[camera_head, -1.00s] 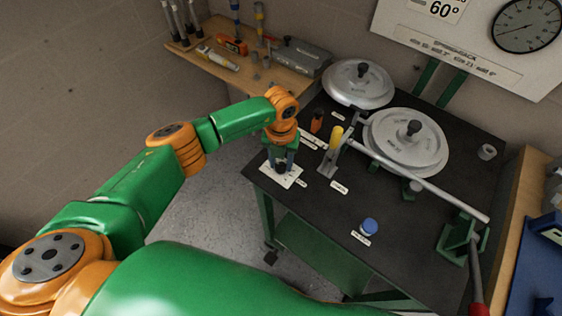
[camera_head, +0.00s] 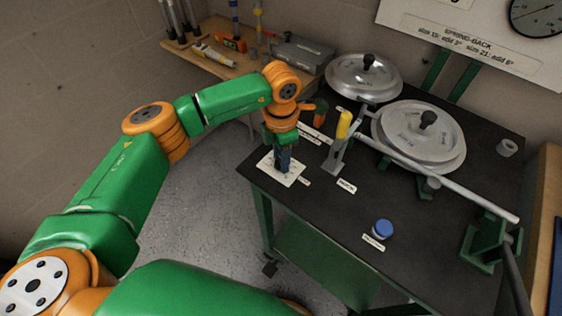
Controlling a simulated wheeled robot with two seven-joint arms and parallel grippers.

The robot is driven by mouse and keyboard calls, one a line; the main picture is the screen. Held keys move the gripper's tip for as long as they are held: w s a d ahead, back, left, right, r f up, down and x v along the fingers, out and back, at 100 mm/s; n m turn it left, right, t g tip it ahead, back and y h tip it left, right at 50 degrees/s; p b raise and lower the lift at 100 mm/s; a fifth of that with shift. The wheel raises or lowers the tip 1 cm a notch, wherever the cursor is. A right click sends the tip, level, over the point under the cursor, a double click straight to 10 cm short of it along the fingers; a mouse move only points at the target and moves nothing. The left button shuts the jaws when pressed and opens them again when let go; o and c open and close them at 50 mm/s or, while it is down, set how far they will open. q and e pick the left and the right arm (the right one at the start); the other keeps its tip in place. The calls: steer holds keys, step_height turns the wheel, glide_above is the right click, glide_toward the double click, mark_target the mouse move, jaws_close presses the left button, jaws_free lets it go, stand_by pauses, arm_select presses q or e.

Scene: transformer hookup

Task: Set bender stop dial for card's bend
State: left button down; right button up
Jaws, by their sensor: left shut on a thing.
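The stop dial is a white plate (camera_head: 267,164) with printed marks, lying on the near left corner of the black bench. My left gripper (camera_head: 284,165) points down over its middle and is shut on the dial's knob, which the fingers mostly hide. I cannot read the dial's setting. The bender has two round grey wheels (camera_head: 363,78), (camera_head: 418,136) with dark knobs and a long pale tube (camera_head: 450,189) across it. A wall card (camera_head: 470,38) reads spring-back, size 15: add 3°, size 21: add 6°. The card above it is cut off. My right gripper is not in view.
A yellow-topped upright (camera_head: 343,125) and an orange-and-dark item (camera_head: 320,114) stand close right of my left gripper. A blue-capped jar (camera_head: 383,229) stands near the front edge. A wooden shelf (camera_head: 214,72) with tools is behind. The bench between dial and jar is mostly clear.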

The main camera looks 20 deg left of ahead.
arm_select(q)
steer(key=m+b, duration=0.3)
steer(key=m, duration=0.1)
steer(key=shift+f+m, duration=0.15)
steer(key=shift+m, duration=0.15)
steer(key=m+b, duration=0.1)
steer(key=m, duration=0.2)
steer(key=shift+m+b, duration=0.35)
steer(key=shift+m, duration=0.05)
steer(key=m+b, duration=0.1)
steer(key=m, duration=0.8)
steer(key=shift+r+m+b, duration=0.2)
steer(key=shift+m+b, duration=0.1)
steer(key=shift+c, duration=2.3)
jaws_free()
